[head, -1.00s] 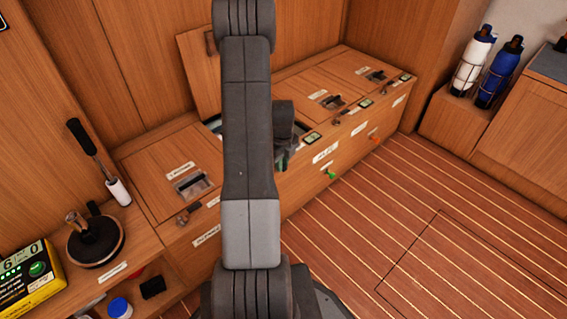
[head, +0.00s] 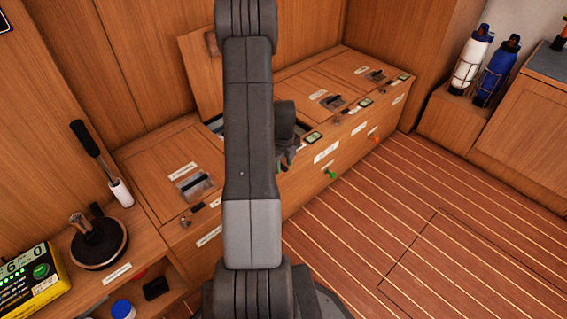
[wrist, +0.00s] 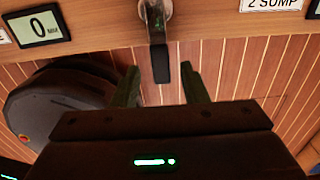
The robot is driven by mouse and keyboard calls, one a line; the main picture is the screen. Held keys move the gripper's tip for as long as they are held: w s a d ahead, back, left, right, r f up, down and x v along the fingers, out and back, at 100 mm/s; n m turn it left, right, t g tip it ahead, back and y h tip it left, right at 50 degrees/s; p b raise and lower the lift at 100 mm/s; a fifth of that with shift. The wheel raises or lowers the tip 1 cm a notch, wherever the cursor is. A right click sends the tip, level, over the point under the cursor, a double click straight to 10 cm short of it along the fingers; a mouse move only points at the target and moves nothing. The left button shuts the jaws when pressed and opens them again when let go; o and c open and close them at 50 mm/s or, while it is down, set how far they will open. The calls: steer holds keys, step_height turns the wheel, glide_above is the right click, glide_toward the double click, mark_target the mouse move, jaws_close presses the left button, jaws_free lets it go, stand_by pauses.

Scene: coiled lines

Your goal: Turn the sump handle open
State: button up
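In the wrist view a lever handle (wrist: 161,62) with a metal top and a dark grip hangs from the locker front, left of the "2 SUMP" label (wrist: 270,4). My gripper (wrist: 160,72) is open. Its two greenish fingers stand on either side of the dark grip's lower end in the picture, with a gap on each side. I cannot tell how far apart they are in depth. In the head view my arm hides most of my gripper (head: 288,157) and the handle; the sump label (head: 327,152) shows just right of it.
A small display reading 0 (wrist: 40,26) is left of the handle. A green handle (head: 331,175) and an orange one (head: 376,139) are further along the front. A raised lid (head: 200,70) stands behind my arm. The plank floor (head: 430,190) at right is clear.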

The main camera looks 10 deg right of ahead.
mark_target(284, 167)
step_height(284, 167, up, 14)
steer(key=p, duration=0.4)
steer(key=shift+f, duration=0.25)
step_height(284, 167, down, 14)
steer(key=b, duration=0.4)
steer(key=shift+r, duration=0.2)
